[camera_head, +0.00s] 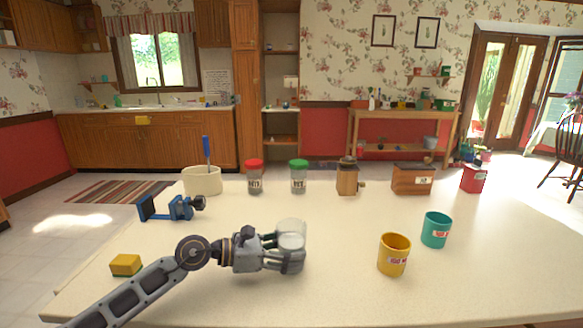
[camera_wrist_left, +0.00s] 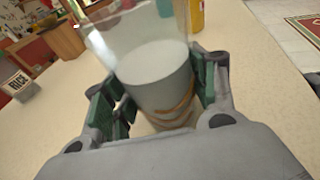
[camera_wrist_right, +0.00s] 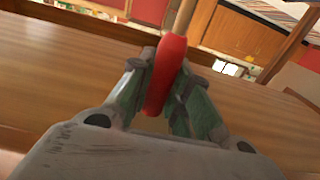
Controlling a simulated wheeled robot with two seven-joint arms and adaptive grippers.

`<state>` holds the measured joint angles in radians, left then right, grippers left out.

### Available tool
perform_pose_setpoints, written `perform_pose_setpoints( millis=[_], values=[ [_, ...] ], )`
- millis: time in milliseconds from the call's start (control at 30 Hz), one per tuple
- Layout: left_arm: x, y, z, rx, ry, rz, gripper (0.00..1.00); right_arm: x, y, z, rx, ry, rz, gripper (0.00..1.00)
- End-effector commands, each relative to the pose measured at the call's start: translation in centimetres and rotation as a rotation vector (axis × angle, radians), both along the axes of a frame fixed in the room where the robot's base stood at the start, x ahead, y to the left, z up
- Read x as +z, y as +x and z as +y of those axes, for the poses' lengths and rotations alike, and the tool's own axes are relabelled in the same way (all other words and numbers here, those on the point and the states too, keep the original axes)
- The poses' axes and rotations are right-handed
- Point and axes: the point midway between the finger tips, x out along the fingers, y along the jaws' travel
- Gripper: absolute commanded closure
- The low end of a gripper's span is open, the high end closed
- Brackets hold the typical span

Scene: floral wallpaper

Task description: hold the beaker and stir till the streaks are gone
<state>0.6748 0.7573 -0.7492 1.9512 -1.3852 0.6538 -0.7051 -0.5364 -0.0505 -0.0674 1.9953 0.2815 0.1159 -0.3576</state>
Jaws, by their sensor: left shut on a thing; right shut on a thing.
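A clear glass beaker (camera_head: 291,229) stands near the middle of the pale table. In the left wrist view the beaker (camera_wrist_left: 152,72) is part full of grey-white liquid, with tan-brown streaks low on its side. My left gripper (camera_head: 292,246) is shut around the beaker, one finger on each side. In the right wrist view my right gripper (camera_wrist_right: 165,82) is shut on a red handle (camera_wrist_right: 168,66) with a pale shaft running up out of frame. The shaft's far end is hidden. The right gripper does not show in the head view.
A yellow cup (camera_head: 393,255) and a teal cup (camera_head: 435,230) stand right of the beaker. A sponge (camera_head: 125,264), a blue clamp-like device (camera_head: 170,208) and a cream pot (camera_head: 202,181) are left. Two lidded jars (camera_head: 255,180) stand behind. The front right is clear.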

Motion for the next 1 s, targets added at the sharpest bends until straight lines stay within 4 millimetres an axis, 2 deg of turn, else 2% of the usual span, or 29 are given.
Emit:
perform_pose_setpoints(
  millis=[367, 400, 567, 1000],
  values=[
    [0.0, -0.02, -0.02, 0.0, 0.0, 0.0, 0.65, 0.02, 0.0, 0.0, 0.0, 0.0, 0.0, 1.0],
    [0.0, -0.02, -0.02, 0.0, 0.0, 0.0, 0.37, 0.02, 0.0, 0.0, 0.0, 0.0, 0.0, 1.0],
    [0.0, -0.02, -0.02, 0.0, 0.0, 0.0, 0.17, 0.02, 0.0, 0.0, 0.0, 0.0, 0.0, 1.0],
    [0.01, -0.04, 0.16, 0.0, 0.0, 0.0, 0.17, 0.02, 0.0, 0.0, 0.0, 0.0, 0.0, 1.0]
  ],
)
